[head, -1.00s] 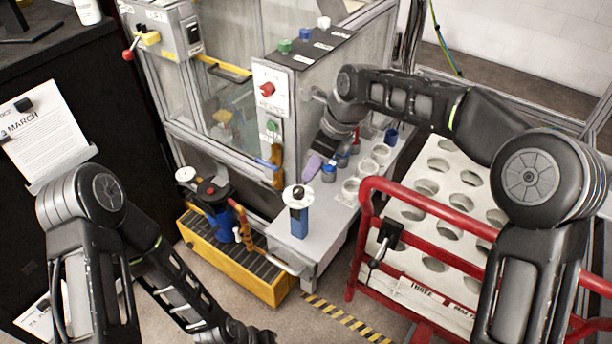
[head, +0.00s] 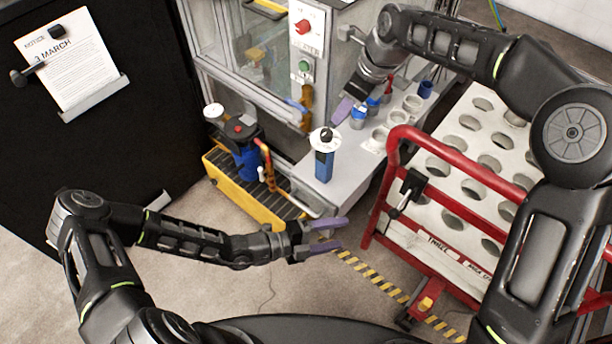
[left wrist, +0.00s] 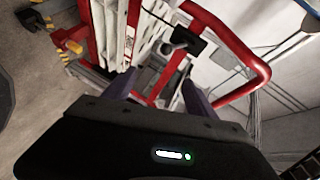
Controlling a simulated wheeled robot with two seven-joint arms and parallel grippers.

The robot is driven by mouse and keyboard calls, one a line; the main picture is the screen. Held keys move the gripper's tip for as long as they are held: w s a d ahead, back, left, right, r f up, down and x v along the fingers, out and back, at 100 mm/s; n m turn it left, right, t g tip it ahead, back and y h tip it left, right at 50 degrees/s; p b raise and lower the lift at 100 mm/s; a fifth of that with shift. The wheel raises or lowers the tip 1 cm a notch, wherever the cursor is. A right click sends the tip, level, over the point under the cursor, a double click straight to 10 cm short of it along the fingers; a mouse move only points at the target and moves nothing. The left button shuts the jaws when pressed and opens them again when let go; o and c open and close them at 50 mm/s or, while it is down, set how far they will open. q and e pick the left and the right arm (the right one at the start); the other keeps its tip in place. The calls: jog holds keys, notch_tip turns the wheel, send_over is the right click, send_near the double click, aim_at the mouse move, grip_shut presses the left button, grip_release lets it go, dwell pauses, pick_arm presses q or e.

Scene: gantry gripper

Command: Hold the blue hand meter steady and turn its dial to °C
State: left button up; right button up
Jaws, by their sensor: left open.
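The blue hand meter (head: 323,165) stands upright on the pale ledge of the machine. Its round dial (head: 322,139), white with a black centre, faces up; I cannot read its marks or setting. My left gripper (head: 338,234) is open and empty, below the meter and in front of the ledge, apart from it. Its two fingers also show apart in the left wrist view (left wrist: 158,95), with no meter between them. My right gripper (head: 345,111) is above the ledge, just up and right of the meter, by some blue-topped cups. Only one purple finger shows clearly.
A red-railed trolley (head: 455,140) with a white holed panel (head: 470,150) stands at the right. A yellow slatted crate (head: 243,195) with a blue pump (head: 247,160) is left of the ledge. White ring holders (head: 379,135) line the ledge. Floor in front is open.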

aim_at(320, 163)
pick_arm(q)
jog(key=w+a+r+n+t+y, duration=0.1)
jog(key=w+a+n+t, duration=0.3)
jog(key=n, duration=0.6)
jog(key=w+a+r+n+t+y, duration=0.2)
jog(key=w+a+r+n+t, duration=0.2)
jog(key=w+n, duration=0.5)
jog(key=shift+w+a+n+t+y, duration=0.15)
jog(key=shift+w+n+t+y, duration=0.2)
jog(key=shift+n, duration=0.75)
jog(key=shift+x, duration=3.9)
jog(key=shift+c, duration=0.3)
grip_shut()
